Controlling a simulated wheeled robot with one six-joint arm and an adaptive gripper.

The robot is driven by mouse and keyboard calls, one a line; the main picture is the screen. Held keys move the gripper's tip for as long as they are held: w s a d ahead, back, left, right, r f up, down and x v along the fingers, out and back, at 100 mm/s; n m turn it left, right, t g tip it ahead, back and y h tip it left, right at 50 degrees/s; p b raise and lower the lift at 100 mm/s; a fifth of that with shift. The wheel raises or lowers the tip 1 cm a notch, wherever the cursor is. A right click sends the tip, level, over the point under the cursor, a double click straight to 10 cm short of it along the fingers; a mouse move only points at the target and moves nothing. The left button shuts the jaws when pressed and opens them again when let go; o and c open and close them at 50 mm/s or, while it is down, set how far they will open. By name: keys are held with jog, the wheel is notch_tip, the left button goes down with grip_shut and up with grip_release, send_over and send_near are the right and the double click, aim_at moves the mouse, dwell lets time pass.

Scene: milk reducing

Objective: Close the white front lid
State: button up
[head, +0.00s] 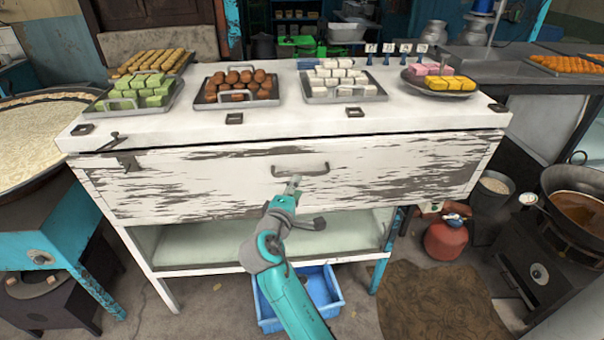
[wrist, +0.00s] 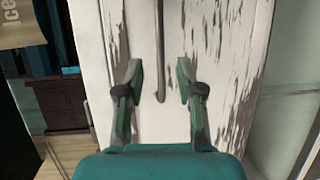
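The white front lid (head: 210,185), with worn, peeling paint, spans the front of the white counter just under its top. Its lower edge is above an open, glass-lined space. I cannot tell how far the lid tilts outward. A grey bar handle (head: 315,172) sits near its middle. My gripper (head: 293,183) is in front of the lid at the handle's left part. In the wrist view my gripper (wrist: 159,78) is open, with the handle (wrist: 159,50) showing between its two fingers and the lid (wrist: 220,45) behind. No contact with the handle is visible.
Trays of sweets (head: 237,88) stand on the countertop (head: 300,115). A blue crate (head: 325,290) lies on the floor below. A red gas cylinder (head: 446,238) and a stove with a wok (head: 578,205) are at right. A large pan (head: 35,130) is at left.

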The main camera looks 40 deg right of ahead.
aim_at(304, 173)
jog(key=x, duration=0.8)
jog(key=shift+w, duration=0.1)
grip_shut()
